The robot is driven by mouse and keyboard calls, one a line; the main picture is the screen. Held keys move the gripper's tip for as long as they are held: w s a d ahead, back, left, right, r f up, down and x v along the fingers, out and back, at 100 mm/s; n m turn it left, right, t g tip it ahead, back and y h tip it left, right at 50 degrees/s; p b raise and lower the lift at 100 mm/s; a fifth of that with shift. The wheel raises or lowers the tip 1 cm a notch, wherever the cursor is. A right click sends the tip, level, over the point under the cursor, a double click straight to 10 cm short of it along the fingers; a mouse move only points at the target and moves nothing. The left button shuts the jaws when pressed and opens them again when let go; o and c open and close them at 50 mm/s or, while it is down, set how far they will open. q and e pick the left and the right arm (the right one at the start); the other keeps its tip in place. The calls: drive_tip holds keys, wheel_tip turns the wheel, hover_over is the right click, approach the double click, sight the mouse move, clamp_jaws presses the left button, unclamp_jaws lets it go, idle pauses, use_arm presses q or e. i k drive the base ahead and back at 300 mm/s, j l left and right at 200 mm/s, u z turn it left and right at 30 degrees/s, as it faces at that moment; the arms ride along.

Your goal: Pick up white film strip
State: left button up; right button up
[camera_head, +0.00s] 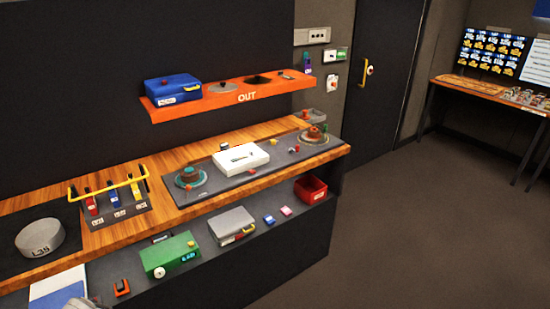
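I cannot make out a white film strip for certain. A white flat box (240,158) sits on the dark panel (215,190) in the middle of the wooden bench, with a small dark and pale detail on its top that is too small to tell. A white and blue flat piece (58,288) lies at the lower left, cut by a small grey shape at the bottom edge.
The wooden bench (110,237) carries a grey round container (40,238) and switches under a yellow bar. An orange shelf (215,98) marked OUT hangs above. The lower shelf holds a green box (168,255), a grey case (230,223) and a red bin (310,189). Floor at right is clear.

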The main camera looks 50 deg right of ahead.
sight(250, 155)
drive_tip(key=z, duration=1.6)
drive_tip(key=i+l+u, duration=0.1)
drive_tip(key=u, duration=0.55)
drive_tip(key=i+l+u, duration=0.15)
drive_tip(key=l+u, duration=0.2)
drive_tip(key=l, duration=0.25)
drive_tip(key=l+u, duration=0.4)
drive_tip(key=l, duration=0.25)
